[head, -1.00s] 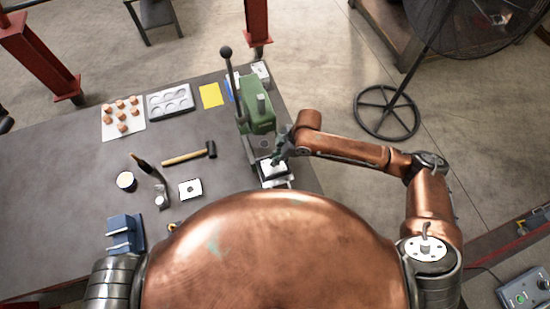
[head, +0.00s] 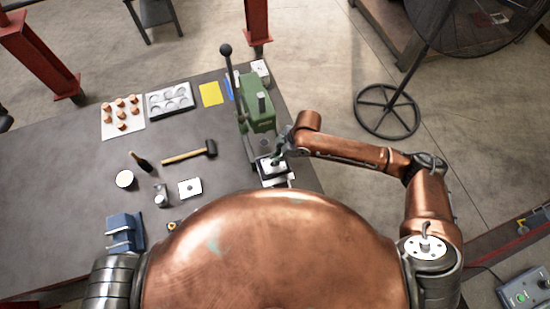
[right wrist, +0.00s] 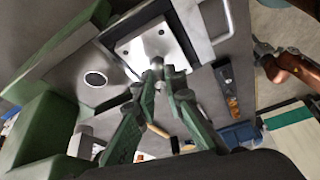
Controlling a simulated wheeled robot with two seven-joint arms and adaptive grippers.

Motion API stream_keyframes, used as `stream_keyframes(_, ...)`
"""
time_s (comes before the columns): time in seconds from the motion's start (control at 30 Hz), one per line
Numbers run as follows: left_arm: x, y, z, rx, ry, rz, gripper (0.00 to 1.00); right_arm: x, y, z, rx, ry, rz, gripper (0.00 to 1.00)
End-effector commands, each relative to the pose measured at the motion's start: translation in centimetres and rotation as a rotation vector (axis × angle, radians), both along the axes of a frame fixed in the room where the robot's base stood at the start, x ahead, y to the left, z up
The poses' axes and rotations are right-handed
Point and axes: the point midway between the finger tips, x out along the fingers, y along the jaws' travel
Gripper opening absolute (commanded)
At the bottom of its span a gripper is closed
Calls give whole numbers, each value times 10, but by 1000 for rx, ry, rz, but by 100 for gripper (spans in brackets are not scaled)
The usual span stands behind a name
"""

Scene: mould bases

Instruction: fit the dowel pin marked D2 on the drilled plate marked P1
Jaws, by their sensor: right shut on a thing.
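My right gripper (head: 277,158) is at the green press, over a light plate (head: 264,168) on the press's bed. In the right wrist view my right gripper (right wrist: 166,74) has its green fingers closed together at the tips. A small grey piece, seemingly the dowel pin (right wrist: 157,63), shows at the fingertips, against a pale square plate (right wrist: 128,46) with a round feature near its middle. I cannot tell whether the pin sits in a hole. A second pale plate (head: 190,189) with a dark centre lies on the table. No D2 or P1 mark is readable.
The green press (head: 257,105) with its upright lever stands close beside my right gripper. A hammer (head: 190,153), a blue vise-like block (head: 123,230), a round pot (head: 124,179) and a grey tray (head: 170,101) are on the table.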

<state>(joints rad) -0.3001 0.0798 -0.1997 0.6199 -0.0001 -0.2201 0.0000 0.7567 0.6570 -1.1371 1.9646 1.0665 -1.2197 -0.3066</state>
Motion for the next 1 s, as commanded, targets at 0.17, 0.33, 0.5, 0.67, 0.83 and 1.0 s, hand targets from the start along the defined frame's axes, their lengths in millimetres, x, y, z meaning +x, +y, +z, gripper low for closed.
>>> stream_keyframes(0.17, 0, 0, 0, 0, 0, 0, 40, 0, 0, 0, 0, 0, 0, 13)
stream_keyframes(0.33, 0, 0, 0, 0, 0, 0, 40, 0, 0, 0, 0, 0, 0, 24)
stream_keyframes(0.5, 0, 0, 0, 0, 0, 0, 40, 0, 0, 0, 0, 0, 0, 31)
stream_keyframes(0.67, 0, 2, 0, 2, 0, -1, 40, 0, 0, 0, 0, 0, 0, 31)
stream_keyframes(0.83, -1, 2, 0, 2, 1, -1, 40, 1, -4, 9, -1, -1, 0, 31)
stream_keyframes(1.0, 0, 1, 0, 1, 0, 0, 40, 2, -16, 37, 0, -4, 1, 31)
